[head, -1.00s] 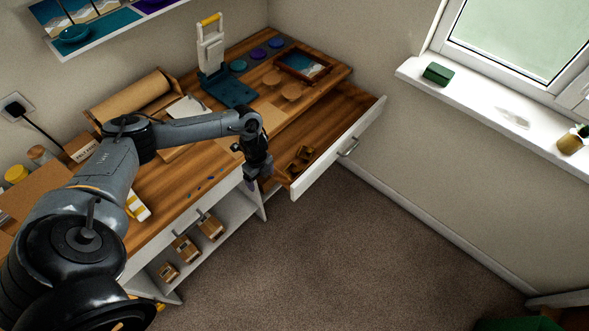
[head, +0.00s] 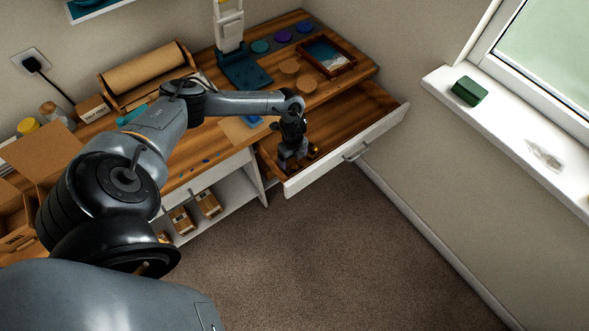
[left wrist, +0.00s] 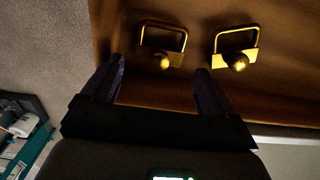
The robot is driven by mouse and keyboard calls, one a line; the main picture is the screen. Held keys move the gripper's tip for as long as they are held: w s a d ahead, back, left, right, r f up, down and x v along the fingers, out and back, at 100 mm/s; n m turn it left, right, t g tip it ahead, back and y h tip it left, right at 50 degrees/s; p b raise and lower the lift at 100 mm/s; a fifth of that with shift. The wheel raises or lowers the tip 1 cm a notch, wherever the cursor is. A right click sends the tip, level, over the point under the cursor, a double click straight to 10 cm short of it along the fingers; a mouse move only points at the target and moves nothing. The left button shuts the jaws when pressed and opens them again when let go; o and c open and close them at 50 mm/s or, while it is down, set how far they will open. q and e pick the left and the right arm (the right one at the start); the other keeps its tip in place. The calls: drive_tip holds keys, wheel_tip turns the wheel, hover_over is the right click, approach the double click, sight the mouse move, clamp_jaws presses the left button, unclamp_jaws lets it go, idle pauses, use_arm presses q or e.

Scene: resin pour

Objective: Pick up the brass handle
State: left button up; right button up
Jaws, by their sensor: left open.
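Two brass handles lie side by side in the open drawer (head: 350,120). In the left wrist view, the left brass handle (left wrist: 146,58) is a looped bar on a plate with a round knob. The right brass handle (left wrist: 238,61) has the same shape. In the head view, a bit of brass (head: 313,149) shows beside my left gripper (head: 288,163), which mostly hides the handles. My left gripper points down into the front left part of the drawer. Its fingers (left wrist: 159,70) are open and empty, with the left handle ahead between the fingertips. My right gripper is not in view.
The drawer's white front (head: 345,150) with its grey pull stands close to my left gripper. The wooden worktop above holds a teal stand (head: 240,70), a framed picture (head: 325,55) and a paper roll (head: 145,74). The carpet (head: 330,250) is clear.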

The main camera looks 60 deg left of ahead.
sight(294, 166)
use_arm(q)
drive_tip(key=shift+d+f+b, duration=0.15)
drive_tip(key=shift+f+b, duration=0.15)
drive_tip(key=shift+f, duration=2.75)
drive_tip(key=c, duration=0.9)
